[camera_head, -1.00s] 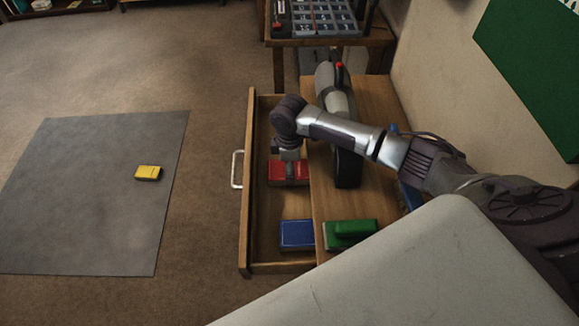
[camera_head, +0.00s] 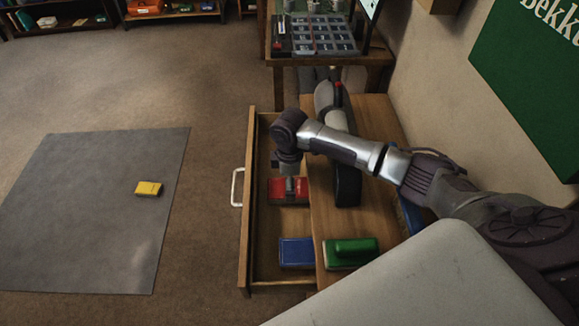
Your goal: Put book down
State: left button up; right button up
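A red book-like block (camera_head: 276,190) is inside the open wooden drawer (camera_head: 246,225), towards its far half. My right gripper (camera_head: 290,187) points down over it, with the grey fingers at the block's middle. The fingers are small and dark, so I cannot tell whether they grip it, or whether the block rests on the drawer floor. A blue book-like block (camera_head: 296,252) lies nearer in the same drawer. A green one (camera_head: 350,252) is on the wooden cabinet top (camera_head: 325,215). My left gripper is not in view.
A yellow block (camera_head: 148,188) lies on a grey mat (camera_head: 80,220) on the floor. A dark and grey device (camera_head: 346,180) stands on the cabinet beside my arm. A desk with a button panel (camera_head: 322,35) is behind. The drawer is clear between the red and blue blocks.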

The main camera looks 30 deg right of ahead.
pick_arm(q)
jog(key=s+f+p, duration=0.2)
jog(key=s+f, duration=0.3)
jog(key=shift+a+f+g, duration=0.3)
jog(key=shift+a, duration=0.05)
pick_arm(e)
notch_tip(320, 180, up, 10)
jog(key=shift+r, duration=0.2)
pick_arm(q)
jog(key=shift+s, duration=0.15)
